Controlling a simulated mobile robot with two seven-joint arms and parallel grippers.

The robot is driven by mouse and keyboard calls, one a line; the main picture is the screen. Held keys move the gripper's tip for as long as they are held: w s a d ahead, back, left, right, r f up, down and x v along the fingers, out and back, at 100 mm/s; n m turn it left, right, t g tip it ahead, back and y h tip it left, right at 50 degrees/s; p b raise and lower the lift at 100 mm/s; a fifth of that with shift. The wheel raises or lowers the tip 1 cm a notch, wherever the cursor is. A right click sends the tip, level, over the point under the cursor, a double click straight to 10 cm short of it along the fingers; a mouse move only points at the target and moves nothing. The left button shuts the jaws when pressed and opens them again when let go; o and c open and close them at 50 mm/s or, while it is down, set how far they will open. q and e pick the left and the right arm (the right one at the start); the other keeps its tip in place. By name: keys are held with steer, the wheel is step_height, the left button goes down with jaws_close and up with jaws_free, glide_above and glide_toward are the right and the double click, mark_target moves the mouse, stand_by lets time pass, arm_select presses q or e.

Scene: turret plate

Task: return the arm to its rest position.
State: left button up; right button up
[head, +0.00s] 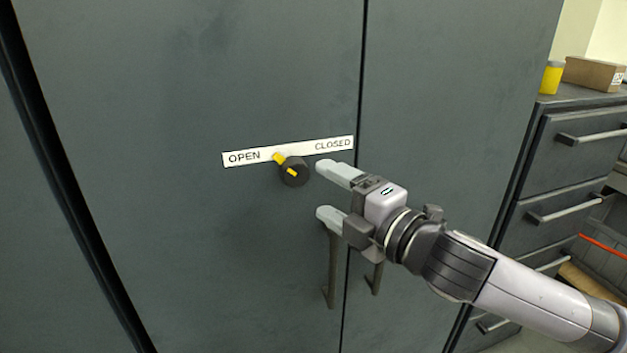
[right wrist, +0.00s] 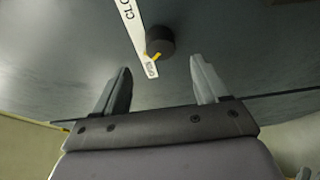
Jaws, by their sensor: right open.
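My right gripper (head: 322,190) is open and empty, close in front of the grey cabinet doors. Its two fingers also show in the right wrist view (right wrist: 162,85), spread apart with nothing between them. A black round knob (head: 295,172) with a yellow pointer sits on the left door, just left of the upper fingertip and apart from it. The pointer leans up and left, towards the OPEN end of the white label strip (head: 243,157). In the right wrist view the knob (right wrist: 160,40) lies beyond the fingers. My left gripper is not in view.
Two vertical door handles, left (head: 332,270) and right (head: 375,278), hang just below the gripper. A drawer unit (head: 570,170) with bar handles stands at the right. A yellow cup (head: 551,78) and a cardboard box (head: 594,73) are on its top. The left door is clear elsewhere.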

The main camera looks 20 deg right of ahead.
steer(key=s+f+m+g+h, duration=0.1)
steer(key=s+f+m, duration=0.1)
steer(key=f+m, duration=0.65)
steer(key=s+f+m+g+h, duration=0.1)
steer(key=s+f+m, duration=0.2)
steer(key=f, duration=1)
steer(key=s+d+f+m+g+h, duration=0.3)
steer(key=s+f+m, duration=0.6)
steer(key=s+f, duration=0.5)
step_height(320, 180, down, 3)
steer(key=shift+s+d+f+g, duration=0.1)
steer(key=shift+s+d+g, duration=0.25)
steer(key=shift+d, duration=0.3)
